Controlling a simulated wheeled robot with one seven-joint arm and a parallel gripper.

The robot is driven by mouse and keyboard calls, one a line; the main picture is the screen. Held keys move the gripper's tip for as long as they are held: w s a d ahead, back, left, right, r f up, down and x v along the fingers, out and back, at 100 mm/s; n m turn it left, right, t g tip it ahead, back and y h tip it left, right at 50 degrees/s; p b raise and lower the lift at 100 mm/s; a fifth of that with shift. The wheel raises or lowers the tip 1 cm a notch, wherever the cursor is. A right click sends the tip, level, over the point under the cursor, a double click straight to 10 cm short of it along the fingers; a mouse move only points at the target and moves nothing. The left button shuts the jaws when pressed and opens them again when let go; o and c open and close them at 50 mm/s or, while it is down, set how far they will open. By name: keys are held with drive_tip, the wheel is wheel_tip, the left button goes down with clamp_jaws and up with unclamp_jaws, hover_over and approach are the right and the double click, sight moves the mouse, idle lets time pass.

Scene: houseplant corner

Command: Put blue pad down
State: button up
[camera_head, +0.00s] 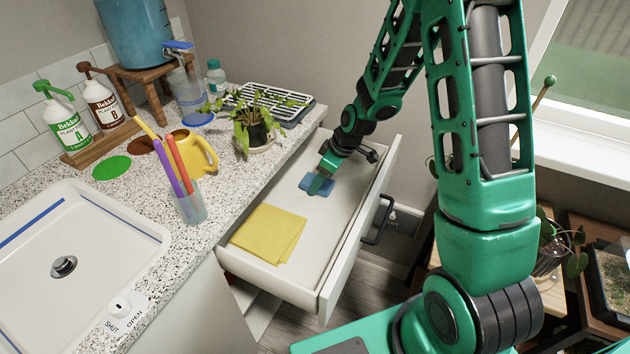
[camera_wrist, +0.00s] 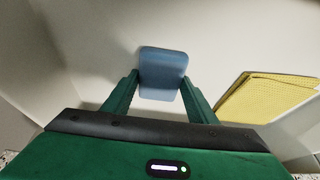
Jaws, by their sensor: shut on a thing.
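The blue pad (camera_head: 318,186) is in the open drawer (camera_head: 325,225), toward its far end. It is a small rounded rectangle, and it shows between the fingers in the wrist view (camera_wrist: 163,72). My gripper (camera_head: 318,181) is shut on the blue pad, with one finger at each side of it. The gripper points down into the drawer. I cannot tell whether the pad touches the drawer floor. A folded yellow cloth (camera_head: 270,232) lies flat in the near part of the drawer, apart from the pad; it also shows at the right in the wrist view (camera_wrist: 268,95).
The drawer floor between pad and cloth is clear.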

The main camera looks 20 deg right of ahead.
drive_tip(key=shift+f, duration=0.15)
drive_tip(key=o, duration=0.9)
drive_tip(key=shift+d, duration=0.1)
drive_tip(key=shift+d+r, duration=0.1)
drive_tip(key=shift+r, duration=0.35)
drive_tip(key=v, duration=1.1)
drive_tip(key=shift+s+r, duration=0.1)
drive_tip(key=shift+r, duration=0.05)
